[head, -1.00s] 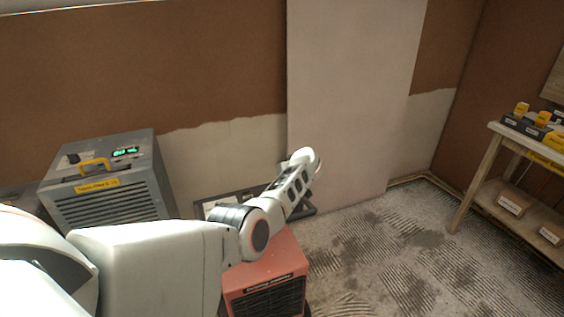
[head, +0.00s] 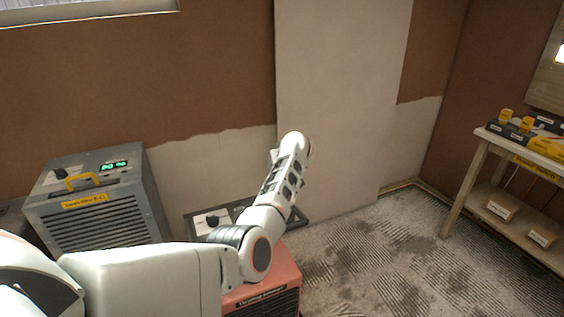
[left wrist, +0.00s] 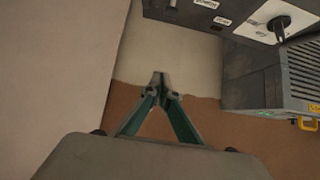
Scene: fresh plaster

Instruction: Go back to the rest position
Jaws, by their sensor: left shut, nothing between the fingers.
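My left arm reaches in from the lower left of the head view, with its white forearm raised toward the plastered wall. The fingers of my left gripper cannot be made out in the head view. In the left wrist view my left gripper (left wrist: 160,78) shows its two green-sided fingers meeting at the tips, shut and empty. It points at the wall and touches nothing that I can see. My right gripper is in neither view.
A grey dehumidifier (head: 95,215) with a yellow handle stands at the left. An orange-red machine (head: 272,296) and a dark-framed unit with a knob (head: 206,222) sit beneath and behind my arm. A wooden bench (head: 482,165) stands right. The ridged floor (head: 400,255) between is clear.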

